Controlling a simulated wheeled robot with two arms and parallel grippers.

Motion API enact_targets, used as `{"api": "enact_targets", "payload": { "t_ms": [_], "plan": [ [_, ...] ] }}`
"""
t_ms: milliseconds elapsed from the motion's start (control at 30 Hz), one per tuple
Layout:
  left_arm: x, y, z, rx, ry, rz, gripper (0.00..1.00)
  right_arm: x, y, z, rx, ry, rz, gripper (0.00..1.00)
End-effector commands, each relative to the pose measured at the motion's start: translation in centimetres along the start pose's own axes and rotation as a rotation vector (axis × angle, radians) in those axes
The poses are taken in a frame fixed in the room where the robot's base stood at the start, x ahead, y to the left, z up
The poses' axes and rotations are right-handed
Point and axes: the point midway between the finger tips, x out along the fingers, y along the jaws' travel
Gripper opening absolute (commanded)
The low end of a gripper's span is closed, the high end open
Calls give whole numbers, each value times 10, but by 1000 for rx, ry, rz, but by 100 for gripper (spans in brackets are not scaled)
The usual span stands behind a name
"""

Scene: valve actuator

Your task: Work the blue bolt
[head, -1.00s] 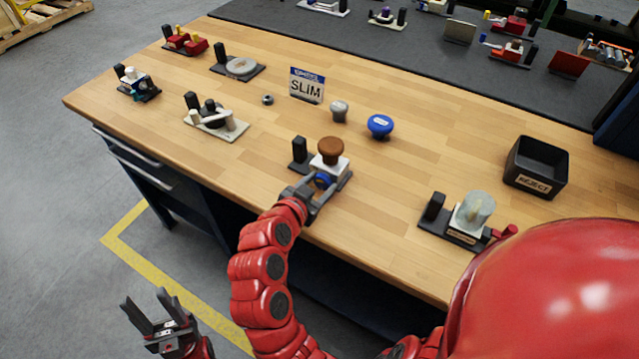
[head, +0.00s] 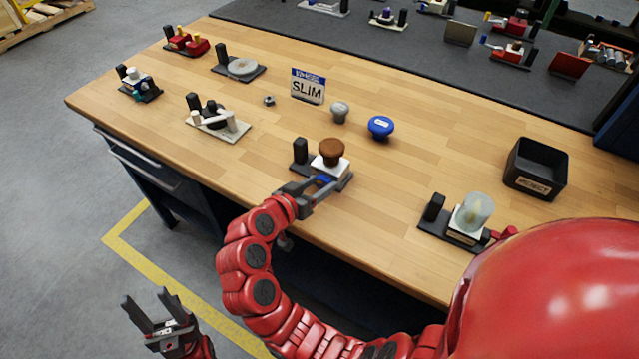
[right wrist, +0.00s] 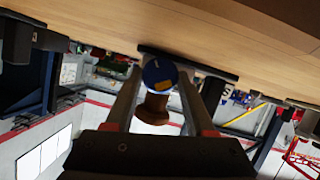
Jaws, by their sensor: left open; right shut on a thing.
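The blue bolt (head: 322,180) sits low on the front of a white block (head: 327,166) that carries a brown knob (head: 331,150). In the right wrist view, the bolt's round blue face (right wrist: 160,73) lies between the two fingers, and the brown knob (right wrist: 153,109) shows below it in this upside-down picture. My right gripper (head: 327,184) is shut on the blue bolt, and its fingers partly hide it in the head view. My left gripper (head: 152,306) is open and empty, low at the left, away from the table.
A black post (head: 300,151) stands beside the white block on the same dark base. A blue knob (head: 381,126), a grey knob (head: 340,111) and a SLIM sign (head: 307,87) stand behind. A REJECT bin (head: 536,168) is at the right. The wooden tabletop between them is clear.

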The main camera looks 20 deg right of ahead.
Motion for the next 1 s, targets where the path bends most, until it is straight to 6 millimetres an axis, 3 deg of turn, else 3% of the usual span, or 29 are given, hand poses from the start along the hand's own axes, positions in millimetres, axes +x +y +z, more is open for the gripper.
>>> {"api": "enact_targets", "payload": {
  "t_ms": [400,967,1000],
  "plan": [
    [5,0,-1,0,0,0,50,0,-2,0,-197,1,79,0],
    [6,0,-1,0,0,0,50,0,-2,0,-226,0,93,0],
    [6,0,-1,0,0,0,50,0,-2,0,-226,0,93,60]
  ]
}}
